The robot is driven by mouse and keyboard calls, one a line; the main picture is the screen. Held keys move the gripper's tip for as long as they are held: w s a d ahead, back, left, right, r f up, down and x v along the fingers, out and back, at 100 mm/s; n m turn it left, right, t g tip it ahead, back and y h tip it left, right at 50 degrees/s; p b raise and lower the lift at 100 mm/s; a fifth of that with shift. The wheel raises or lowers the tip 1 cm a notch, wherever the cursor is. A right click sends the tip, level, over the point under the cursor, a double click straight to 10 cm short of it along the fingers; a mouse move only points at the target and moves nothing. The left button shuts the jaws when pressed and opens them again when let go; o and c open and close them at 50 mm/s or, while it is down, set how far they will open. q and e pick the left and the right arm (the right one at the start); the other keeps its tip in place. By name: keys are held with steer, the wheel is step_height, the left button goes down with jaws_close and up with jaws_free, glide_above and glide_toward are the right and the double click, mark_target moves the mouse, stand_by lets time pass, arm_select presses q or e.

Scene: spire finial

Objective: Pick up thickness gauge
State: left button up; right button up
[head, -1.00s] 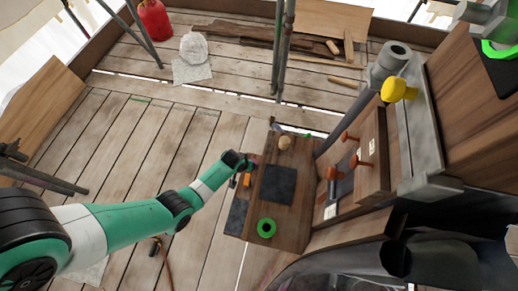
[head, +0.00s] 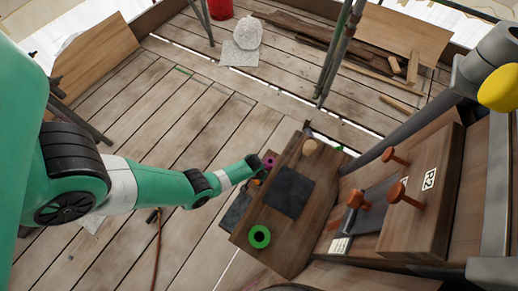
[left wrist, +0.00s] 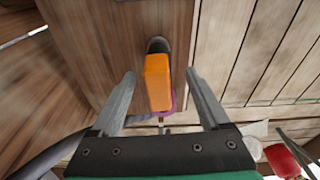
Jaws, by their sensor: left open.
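An orange block-like tool with a dark end, which may be the thickness gauge, shows in the left wrist view (left wrist: 158,82). It lies between the two fingers of my left gripper (left wrist: 160,76), with a gap on each side. The gripper is open. In the head view only a small orange patch (head: 257,181) of it shows beside my left wrist, at the left edge of the wooden bench. How far the fingertips are above it I cannot tell. My right gripper is not in view.
A magenta piece (head: 270,161) sits close to the gripper. The wooden bench (head: 322,215) also carries a dark square mat (head: 289,192), a green ring (head: 260,237) and a round wooden knob (head: 309,147). A wooden box with orange-brown pegs (head: 405,196) stands to the right.

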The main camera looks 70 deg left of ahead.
arm_select(q)
steer(key=f+b, duration=0.5)
steer(key=shift+w+a+f, duration=0.1)
steer(key=shift+w+a, duration=0.1)
steer(key=shift+w, duration=0.1)
jaws_close()
